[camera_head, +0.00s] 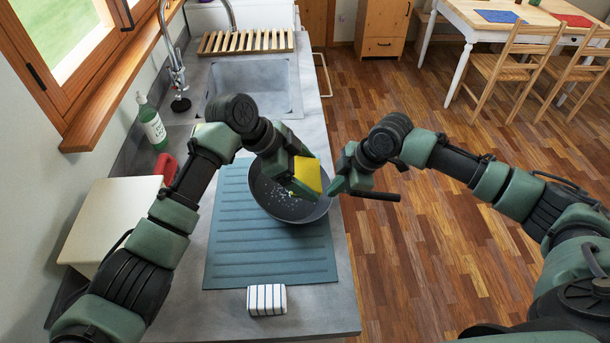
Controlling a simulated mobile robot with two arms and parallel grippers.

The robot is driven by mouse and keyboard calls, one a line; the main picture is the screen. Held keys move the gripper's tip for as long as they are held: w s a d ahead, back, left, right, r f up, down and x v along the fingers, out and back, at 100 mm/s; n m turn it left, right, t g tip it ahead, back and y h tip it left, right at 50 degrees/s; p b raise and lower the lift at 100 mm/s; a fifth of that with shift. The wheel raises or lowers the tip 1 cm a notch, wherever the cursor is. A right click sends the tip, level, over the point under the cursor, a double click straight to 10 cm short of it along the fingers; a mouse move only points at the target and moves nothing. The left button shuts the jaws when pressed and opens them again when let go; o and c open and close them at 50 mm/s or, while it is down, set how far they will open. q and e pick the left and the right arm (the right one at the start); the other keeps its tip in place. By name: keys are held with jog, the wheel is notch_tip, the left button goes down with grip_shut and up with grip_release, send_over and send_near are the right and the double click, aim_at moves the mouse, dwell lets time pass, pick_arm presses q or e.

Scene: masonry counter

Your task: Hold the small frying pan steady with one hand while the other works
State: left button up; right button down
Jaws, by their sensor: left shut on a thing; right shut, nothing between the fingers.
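The dark frying pan (281,206) rests on a blue-grey ribbed mat (270,262) on the counter. White specks show inside it. A dark bar, seemingly its handle (378,195), sticks out to the right past the counter edge. My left gripper (300,182) is shut on a yellow sponge (308,173) over the right part of the pan; whether the sponge touches the pan cannot be told. My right gripper (340,181) is shut with nothing in it, beside the pan's right rim and close to the handle. The arms hide part of the pan's far rim.
A sink (252,85) with a tap (172,55) lies beyond the mat. A green bottle (152,125), a red object (166,167) and a cream box (105,222) stand at the left. A striped cloth (266,300) lies in front. The counter's right edge is close to the pan.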

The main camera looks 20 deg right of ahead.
jog(key=c, duration=1.7)
grip_release()
jog(key=v, duration=1.2)
